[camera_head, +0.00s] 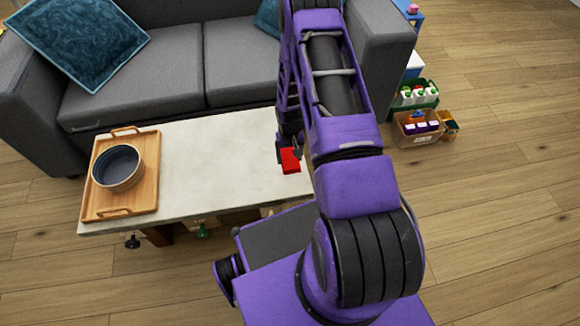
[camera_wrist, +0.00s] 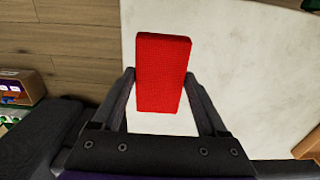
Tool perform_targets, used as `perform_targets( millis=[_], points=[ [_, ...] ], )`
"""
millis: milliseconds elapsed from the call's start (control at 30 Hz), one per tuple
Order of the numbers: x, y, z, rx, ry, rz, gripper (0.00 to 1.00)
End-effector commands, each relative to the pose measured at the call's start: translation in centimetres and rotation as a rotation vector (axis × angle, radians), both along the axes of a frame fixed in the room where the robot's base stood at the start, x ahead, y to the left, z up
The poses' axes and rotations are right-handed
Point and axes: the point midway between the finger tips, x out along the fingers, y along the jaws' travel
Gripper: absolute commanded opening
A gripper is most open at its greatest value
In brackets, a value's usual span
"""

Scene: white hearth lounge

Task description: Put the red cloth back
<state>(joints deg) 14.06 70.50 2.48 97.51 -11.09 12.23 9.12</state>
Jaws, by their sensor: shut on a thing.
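The red cloth (camera_wrist: 163,70) is a folded red block, held between the two fingers of my gripper (camera_wrist: 160,100) in the wrist view. In the head view the red cloth (camera_head: 290,161) shows just below my gripper (camera_head: 284,152), over the right end of the pale coffee table (camera_head: 220,150). My gripper is shut on the cloth. The tabletop lies behind the cloth in the wrist view; I cannot tell how high the cloth is above it. My arm hides part of the table's right end.
A wooden tray (camera_head: 143,195) with a dark bowl (camera_head: 118,168) stands at the table's left end. The middle of the table is bare. A grey sofa (camera_head: 150,85) stands behind it.

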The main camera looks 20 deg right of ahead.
Motion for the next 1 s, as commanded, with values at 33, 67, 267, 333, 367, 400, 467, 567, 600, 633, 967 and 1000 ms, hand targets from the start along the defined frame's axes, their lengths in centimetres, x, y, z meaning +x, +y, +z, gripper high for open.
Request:
perform_targets(
  millis=[33,67,267,333,367,400,467,567,600,633,967,1000],
  points=[
    [0.0,0.0,-1.1,0.0,0.001,0.0,0.0],
    [-0.1,0.0,-1.4,0.0,0.001,0.0,0.0],
    [0.0,0.0,-2.9,0.0,0.001,0.0,0.0],
    [0.0,0.0,-3.8,0.0,0.001,0.0,0.0],
    [0.0,0.0,-4.3,0.0,0.001,0.001,0.0],
    [-0.1,0.0,-5.0,0.0,0.002,0.001,0.0],
    [0.0,0.0,-5.7,0.0,0.0,0.001,0.0],
    [0.1,0.0,-6.0,0.0,-0.001,0.001,0.0],
    [0.1,0.0,-5.9,0.0,-0.002,0.001,0.0],
    [0.1,0.0,-5.9,0.0,-0.002,0.001,0.0],
    [0.0,0.0,-6.2,0.0,-0.001,0.001,0.92],
    [0.0,0.0,-6.2,0.0,-0.001,0.0,0.99]
  ],
)
